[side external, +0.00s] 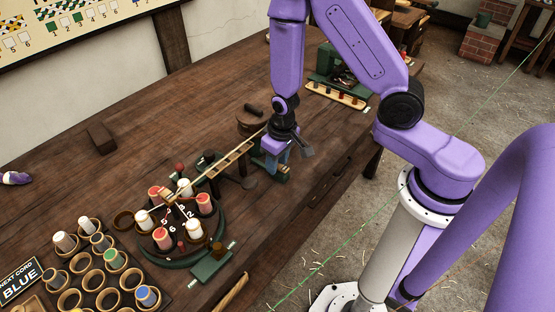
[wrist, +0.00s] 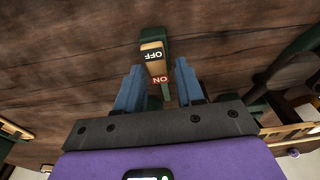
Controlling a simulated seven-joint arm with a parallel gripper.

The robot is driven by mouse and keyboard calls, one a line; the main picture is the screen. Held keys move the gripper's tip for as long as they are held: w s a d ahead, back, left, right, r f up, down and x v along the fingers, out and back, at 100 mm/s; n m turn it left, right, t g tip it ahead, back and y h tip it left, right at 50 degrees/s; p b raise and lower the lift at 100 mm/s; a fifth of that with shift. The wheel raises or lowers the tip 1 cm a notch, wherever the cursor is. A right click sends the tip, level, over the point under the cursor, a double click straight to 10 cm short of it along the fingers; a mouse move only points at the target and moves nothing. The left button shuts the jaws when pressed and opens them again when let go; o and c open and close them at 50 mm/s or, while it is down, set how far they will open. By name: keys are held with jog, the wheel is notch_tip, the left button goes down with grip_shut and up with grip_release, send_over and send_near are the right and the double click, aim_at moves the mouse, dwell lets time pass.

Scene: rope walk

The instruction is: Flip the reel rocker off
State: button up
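The reel rocker (wrist: 153,62) is a cream rocker on a dark green base, seen in the wrist view. Its black OFF label is on the far end and its red ON label on the end nearer my gripper. I cannot tell which end is pressed down. My gripper (wrist: 159,68) is open, its two blue fingers apart on either side of the rocker's ON end, with nothing between them that they touch. In the side external view my gripper (side external: 276,162) points down just above the table, beside a small green base (side external: 284,174); the fingers partly hide the rocker there.
A tray of cups and bobbins (side external: 100,270) is at front left. A green machine (side external: 335,68) stands behind. The table's middle left (side external: 150,110) is mostly clear.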

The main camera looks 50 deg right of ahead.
jog(key=shift+o, duration=0.3)
jog(key=shift+d, duration=0.1)
jog(key=shift+w+g, duration=0.15)
jog(key=shift+g, duration=0.15)
jog(key=shift+f, duration=0.1)
jog(key=shift+g, duration=0.3)
jog(key=shift+w+r, duration=0.15)
jog(key=shift+r, duration=0.15)
notch_tip(320, 180, up, 17)
jog(key=s+r+n, duration=0.3)
jog(key=s+n, duration=0.9)
jog(key=s, duration=0.9)
jog(key=shift+s+n, duration=0.2)
jog(key=shift+n, duration=0.1)
dwell(0.4)
jog(key=shift+r, duration=0.1)
